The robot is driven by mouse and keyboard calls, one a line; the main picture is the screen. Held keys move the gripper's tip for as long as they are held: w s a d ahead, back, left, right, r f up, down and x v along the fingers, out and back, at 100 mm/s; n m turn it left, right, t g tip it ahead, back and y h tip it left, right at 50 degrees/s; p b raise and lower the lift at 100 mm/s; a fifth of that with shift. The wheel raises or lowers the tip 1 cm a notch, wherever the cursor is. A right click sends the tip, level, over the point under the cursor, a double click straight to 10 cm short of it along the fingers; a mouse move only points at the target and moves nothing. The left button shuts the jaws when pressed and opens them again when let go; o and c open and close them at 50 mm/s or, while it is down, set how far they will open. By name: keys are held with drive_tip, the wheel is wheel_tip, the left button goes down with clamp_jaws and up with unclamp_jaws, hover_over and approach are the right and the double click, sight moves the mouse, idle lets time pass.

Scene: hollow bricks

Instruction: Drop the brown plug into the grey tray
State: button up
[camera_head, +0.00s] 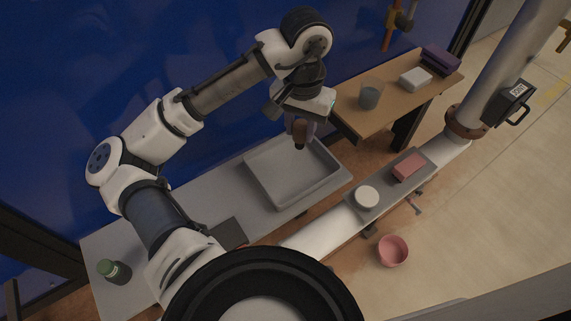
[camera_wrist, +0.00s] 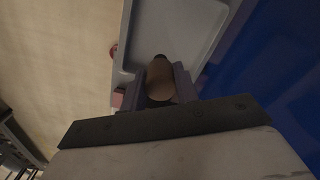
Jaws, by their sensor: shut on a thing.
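The brown plug (camera_head: 299,131) is in my gripper (camera_head: 301,124), which is shut on it. In the wrist view the plug (camera_wrist: 160,80) sits between the two fingers of my gripper (camera_wrist: 161,84). The grey tray (camera_head: 260,189) is a shallow rectangular tray on the grey bench, below the gripper in the head view. The plug appears over the tray's far part, near its back right side, and its height above the floor of the tray is hard to tell. The tray (camera_wrist: 172,22) also shows beyond the plug in the wrist view. Its visible floor is empty.
A green-topped jar (camera_head: 116,271) stands at the bench's left end. A wooden table (camera_head: 395,99) at the back right bears a grey cup (camera_head: 370,94), a white block and a purple block. A pipe crosses the right side, near a pink bowl (camera_head: 393,250).

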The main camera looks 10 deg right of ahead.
sight(299, 148)
drive_tip(key=shift+f+b, duration=2.35)
drive_tip(key=shift+f, duration=0.35)
drive_tip(key=o, duration=1)
wheel_tip(299, 148, up, 14)
drive_tip(key=shift+f, duration=0.1)
drive_tip(key=shift+s, duration=0.1)
